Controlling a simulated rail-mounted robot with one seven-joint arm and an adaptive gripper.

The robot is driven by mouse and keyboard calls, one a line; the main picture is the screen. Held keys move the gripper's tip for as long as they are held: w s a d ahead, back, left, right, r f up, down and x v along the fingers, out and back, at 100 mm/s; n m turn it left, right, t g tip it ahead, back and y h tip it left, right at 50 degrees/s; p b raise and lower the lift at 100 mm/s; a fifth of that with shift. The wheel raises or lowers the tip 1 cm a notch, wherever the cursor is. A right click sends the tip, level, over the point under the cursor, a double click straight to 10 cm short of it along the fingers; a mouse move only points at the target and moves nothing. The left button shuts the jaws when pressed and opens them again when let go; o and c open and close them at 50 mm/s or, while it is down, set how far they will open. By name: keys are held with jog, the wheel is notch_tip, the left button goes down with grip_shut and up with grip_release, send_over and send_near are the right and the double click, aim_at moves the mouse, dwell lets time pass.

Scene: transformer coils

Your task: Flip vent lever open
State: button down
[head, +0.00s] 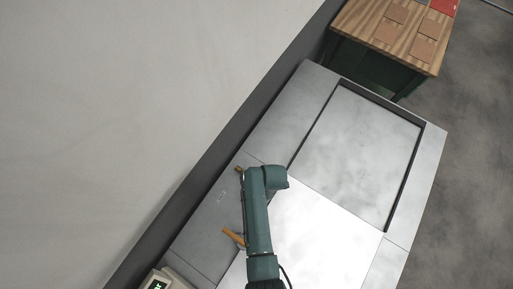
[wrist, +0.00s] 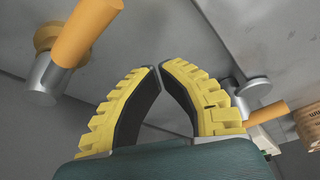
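Two levers with orange handles show, and I cannot tell which is the vent lever. In the wrist view, one orange lever (wrist: 88,30) is large at upper left, on a metal pivot with a brass collar. The other orange lever (wrist: 266,113) is at right, on a round metal pivot. In the head view, one orange lever (head: 233,236) lies left of my arm, and a small orange-brown part (head: 238,169) shows near its far end. My gripper (wrist: 160,67) has its yellow fingertips together, with nothing between them. It lies between the levers in the wrist view, touching neither visibly. The head view hides it.
The levers sit on a grey metal bench (head: 284,128) with a recessed panel (head: 357,150). A pale wall (head: 110,90) runs along the left. A device with a green display (head: 159,286) is at lower left. A wooden table (head: 375,22) with boxes stands beyond.

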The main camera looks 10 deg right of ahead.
jog(key=w+v, duration=0.1)
jog(key=v, duration=0.9)
jog(key=shift+w+a, duration=0.3)
jog(key=shift+a, duration=0.1)
